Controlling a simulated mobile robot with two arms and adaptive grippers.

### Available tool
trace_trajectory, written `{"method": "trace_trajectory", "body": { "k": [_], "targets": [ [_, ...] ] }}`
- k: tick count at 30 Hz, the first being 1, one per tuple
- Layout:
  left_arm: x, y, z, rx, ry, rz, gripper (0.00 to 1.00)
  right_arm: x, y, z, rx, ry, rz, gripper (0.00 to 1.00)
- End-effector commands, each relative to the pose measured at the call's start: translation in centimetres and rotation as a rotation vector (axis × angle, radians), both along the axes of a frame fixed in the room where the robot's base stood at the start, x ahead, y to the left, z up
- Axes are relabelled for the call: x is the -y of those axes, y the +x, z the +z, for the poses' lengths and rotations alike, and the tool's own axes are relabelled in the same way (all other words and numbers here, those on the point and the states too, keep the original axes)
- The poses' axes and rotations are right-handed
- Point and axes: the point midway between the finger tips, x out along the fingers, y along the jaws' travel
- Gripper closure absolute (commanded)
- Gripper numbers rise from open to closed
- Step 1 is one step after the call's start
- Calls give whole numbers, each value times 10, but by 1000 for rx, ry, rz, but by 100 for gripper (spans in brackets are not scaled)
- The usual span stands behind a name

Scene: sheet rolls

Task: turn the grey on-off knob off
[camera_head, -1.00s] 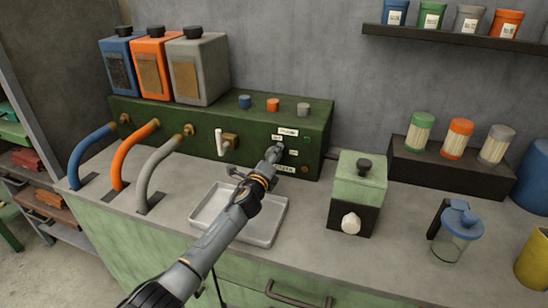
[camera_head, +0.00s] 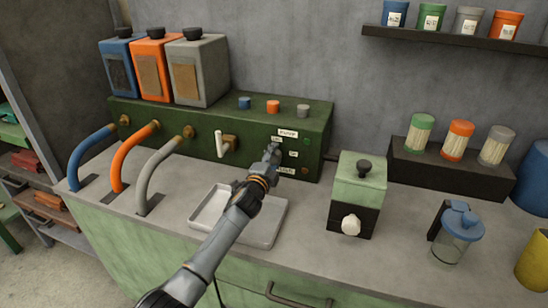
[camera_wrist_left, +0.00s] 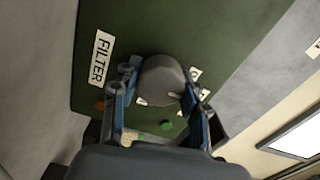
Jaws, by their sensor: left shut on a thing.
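The grey on-off knob (camera_wrist_left: 162,82) is on the front of the dark green machine (camera_head: 220,125). In the left wrist view it sits between the two fingers of my left gripper (camera_wrist_left: 160,95), with a small light mark on its face. My left gripper (camera_head: 271,155) is shut on the knob, at the right part of the machine's front panel. In the head view the gripper hides the knob. My right gripper is not in view.
A metal tray (camera_head: 265,233) lies under my left arm. Blue, orange and grey hoses (camera_head: 150,185) curve down on the left. A light green box with a black base (camera_head: 360,180) stands right of the machine, and a blue-lidded jug (camera_head: 458,240) farther right.

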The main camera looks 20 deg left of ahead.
Motion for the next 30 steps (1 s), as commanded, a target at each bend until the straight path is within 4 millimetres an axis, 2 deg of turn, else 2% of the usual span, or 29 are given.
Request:
{"method": "trace_trajectory", "body": {
  "k": [12, 13, 16, 26, 30],
  "targets": [
    [0, 0, -2, -4, -12, 2, 88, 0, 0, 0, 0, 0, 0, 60],
    [0, 0, -2, -4, -12, 2, 52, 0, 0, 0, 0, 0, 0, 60],
    [0, 0, -2, -3, -11, 1, 32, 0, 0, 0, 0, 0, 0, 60],
    [0, -1, -1, -1, -8, 0, 32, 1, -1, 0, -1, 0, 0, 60],
    [-1, -8, -1, -1, -8, 1, 32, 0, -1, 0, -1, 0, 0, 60]
  ]
}}
